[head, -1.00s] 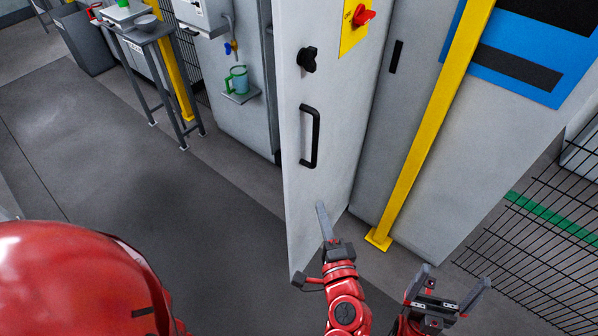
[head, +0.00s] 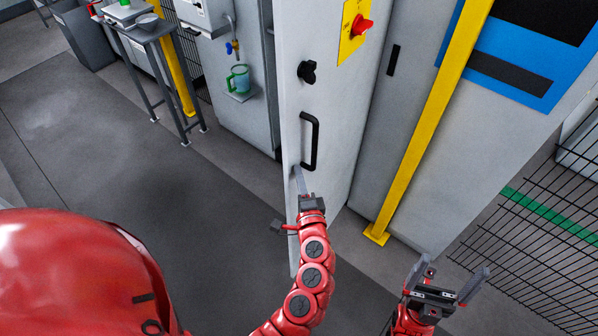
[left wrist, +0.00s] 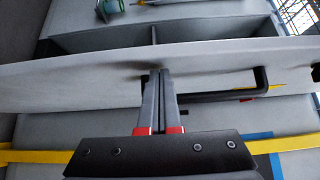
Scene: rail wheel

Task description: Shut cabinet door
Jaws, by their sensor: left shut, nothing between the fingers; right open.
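The cabinet door (head: 325,85) stands open, a tall pale grey panel. Its black bar handle (head: 314,142) is at mid-height; a black knob (head: 307,71) and a red switch (head: 361,25) on a yellow plate are above. My left gripper (head: 298,170) is shut and empty, its fingertips at the door's face just below and left of the handle. In the left wrist view the closed fingers (left wrist: 160,78) overlap the door panel (left wrist: 70,78), left of the handle (left wrist: 235,95); contact is unclear. My right gripper (head: 455,278) is open and empty, lower right, apart from the door.
A yellow post (head: 425,135) stands right of the door before a grey cabinet. Black wire fencing (head: 540,235) is at the right. The grey floor (head: 170,220) left of the door is clear.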

